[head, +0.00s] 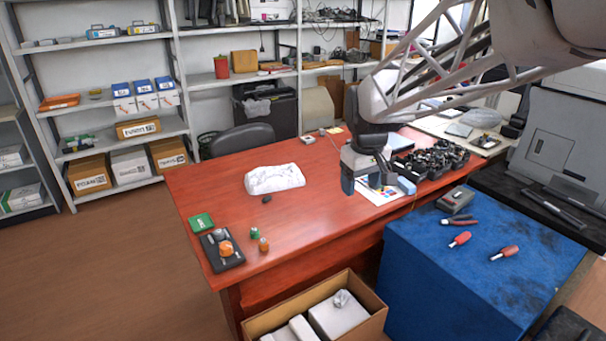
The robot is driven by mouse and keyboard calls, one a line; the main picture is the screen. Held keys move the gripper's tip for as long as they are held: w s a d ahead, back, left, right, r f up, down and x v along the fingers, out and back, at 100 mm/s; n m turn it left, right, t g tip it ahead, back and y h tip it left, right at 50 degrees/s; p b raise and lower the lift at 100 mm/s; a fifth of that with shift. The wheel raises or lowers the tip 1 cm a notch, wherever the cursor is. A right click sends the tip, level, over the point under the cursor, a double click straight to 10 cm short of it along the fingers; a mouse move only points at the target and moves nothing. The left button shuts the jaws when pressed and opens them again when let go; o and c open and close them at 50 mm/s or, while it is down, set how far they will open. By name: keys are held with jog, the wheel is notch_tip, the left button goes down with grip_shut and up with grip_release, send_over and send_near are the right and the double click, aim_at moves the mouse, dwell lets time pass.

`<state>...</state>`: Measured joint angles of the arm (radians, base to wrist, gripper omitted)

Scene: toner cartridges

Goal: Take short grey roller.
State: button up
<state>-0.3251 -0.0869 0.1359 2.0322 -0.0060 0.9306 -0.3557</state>
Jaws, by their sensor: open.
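I cannot single out the short grey roller with certainty. A small grey round piece (219,235) sits on the black tray (236,262) at the left front of the red desk, behind an orange piece (226,248); it is too small to tell its shape. A small dark piece (267,199) lies alone in front of the white bundle. My gripper (366,188) points down over the right part of the desk, above or beside a printed sheet (378,198). It is open, and I see nothing held in it. It is well to the right of the tray.
A white bundle (274,179) lies mid-desk. A green box (201,222) and small green (254,233) and orange-brown (263,245) pieces are near the tray. Black parts (432,160) crowd right of my gripper, near a blue-grey block (406,186). The desk's middle front is clear.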

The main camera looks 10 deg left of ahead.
jog(key=w+a+f+n, duration=0.35)
jog(key=w+a, duration=0.35)
jog(key=a, duration=0.4)
jog(key=n+g, duration=0.1)
jog(key=n, duration=0.6)
send_over(219, 231)
jog(key=shift+m, duration=0.25)
jog(key=f, duration=2.4)
jog(key=shift+d+f, duration=0.1)
jog(key=shift+d, duration=0.15)
jog(key=shift+a+f, duration=0.2)
jog(key=shift+a, duration=0.05)
jog(key=shift+f, duration=0.1)
jog(key=shift+f, duration=1.2)
jog(key=shift+f, duration=0.1)
